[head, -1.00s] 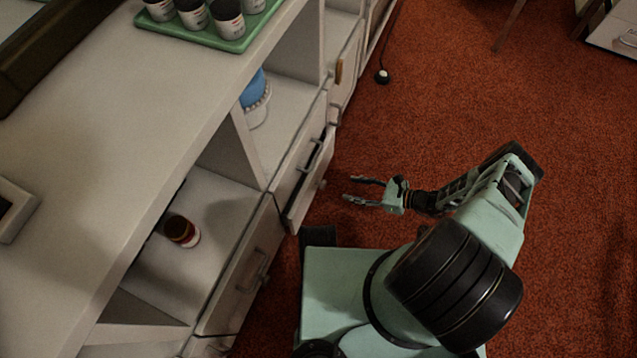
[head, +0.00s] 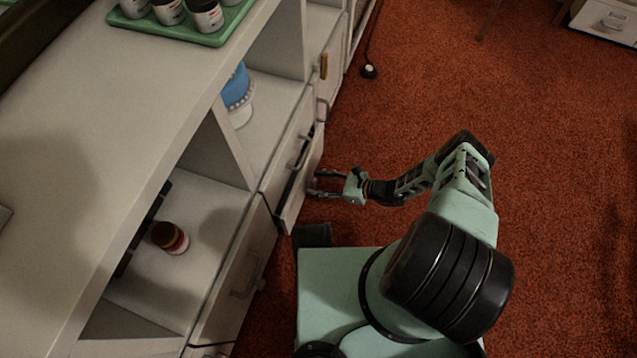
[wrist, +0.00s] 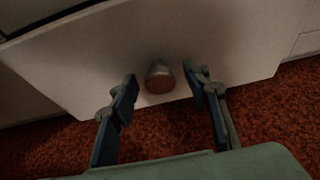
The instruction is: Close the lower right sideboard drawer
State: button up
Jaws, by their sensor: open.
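The lower sideboard drawer (head: 295,205) is pulled out a little, with a dark gap along its top edge. Its pale front fills much of the wrist view (wrist: 215,45) and carries a round metal knob (wrist: 160,78). My gripper (head: 316,184) is open and points at the drawer front from the carpet side. In the wrist view its two dark fingers stand to the left and right of the knob, with nothing held. I cannot tell whether the fingertips touch the front.
The white sideboard (head: 120,110) runs along the left, with a green tray (head: 205,38) of jars on top. Red carpet (head: 420,90) lies clear to the right.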

aim_at(307, 179)
grip_shut()
dwell(0.3)
jog(key=shift+w+a, duration=0.25)
jog(key=shift+a, duration=0.4)
jog(key=shift+w+a, duration=0.25)
jog(key=shift+a, duration=0.4)
jog(key=shift+w+a, duration=0.25)
jog(key=shift+a, duration=0.4)
grip_release()
jog(key=shift+a, duration=0.1)
jog(key=v, duration=1.2)
